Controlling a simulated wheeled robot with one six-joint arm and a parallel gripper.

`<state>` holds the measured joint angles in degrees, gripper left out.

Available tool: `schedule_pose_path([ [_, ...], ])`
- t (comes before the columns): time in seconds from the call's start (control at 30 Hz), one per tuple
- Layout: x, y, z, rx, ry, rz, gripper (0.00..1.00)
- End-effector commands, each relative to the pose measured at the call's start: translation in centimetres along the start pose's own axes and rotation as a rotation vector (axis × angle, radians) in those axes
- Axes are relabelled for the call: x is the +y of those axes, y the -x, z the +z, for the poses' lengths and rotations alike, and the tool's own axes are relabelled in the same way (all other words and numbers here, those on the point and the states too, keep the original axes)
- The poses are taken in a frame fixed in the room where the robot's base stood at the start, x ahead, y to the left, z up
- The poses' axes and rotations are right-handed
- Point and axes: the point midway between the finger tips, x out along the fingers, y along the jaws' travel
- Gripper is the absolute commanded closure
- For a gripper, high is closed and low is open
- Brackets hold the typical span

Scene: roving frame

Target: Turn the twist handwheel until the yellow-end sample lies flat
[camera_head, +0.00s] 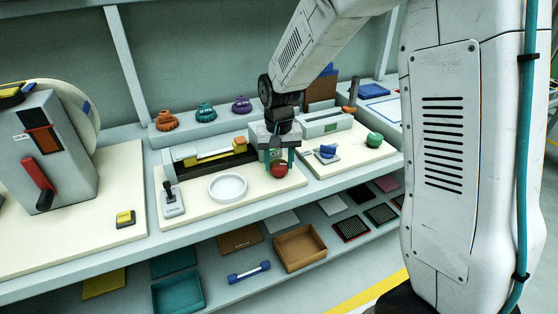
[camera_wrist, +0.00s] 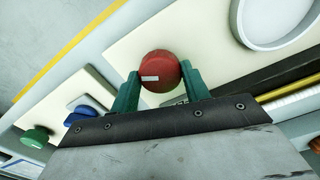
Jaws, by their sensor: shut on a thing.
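The red round handwheel (camera_head: 279,171) is at the right end of a black twist fixture (camera_head: 185,153) on a cream board. In the wrist view the handwheel (camera_wrist: 160,68) shows a short white mark on its rim side. My gripper (camera_head: 279,162) points down, its two green fingers on either side of the handwheel and shut on it; the wrist view shows the same grip (camera_wrist: 160,74). A pale bar with yellow, the sample (camera_head: 208,157), lies along the fixture, left of my gripper. I cannot tell whether it is flat or twisted. My gripper hides part of the fixture.
A white round dish (camera_head: 227,188) and a grey joystick box (camera_head: 172,198) stand in front of the fixture. Orange, teal and purple knobs (camera_head: 205,112) line the back ledge. A green knob (camera_head: 375,140) and blue piece (camera_head: 328,151) are on the right board.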

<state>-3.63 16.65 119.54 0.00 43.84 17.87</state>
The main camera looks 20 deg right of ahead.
Motion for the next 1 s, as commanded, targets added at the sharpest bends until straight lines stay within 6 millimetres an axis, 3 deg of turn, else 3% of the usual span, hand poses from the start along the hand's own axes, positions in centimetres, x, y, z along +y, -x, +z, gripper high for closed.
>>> schedule_pose_path([
  [0.47,0.0,0.1,-0.1,0.002,-0.019,0.000,0.76],
  [0.5,0.0,0.1,-0.1,0.002,-0.019,0.000,0.48],
  [0.57,0.0,0.1,-0.1,0.002,-0.019,0.000,0.32],
  [0.87,0.0,0.2,0.0,0.001,-0.019,0.000,0.32],
  [1.0,0.0,1.6,-0.1,0.005,-0.019,-0.001,0.32],
])
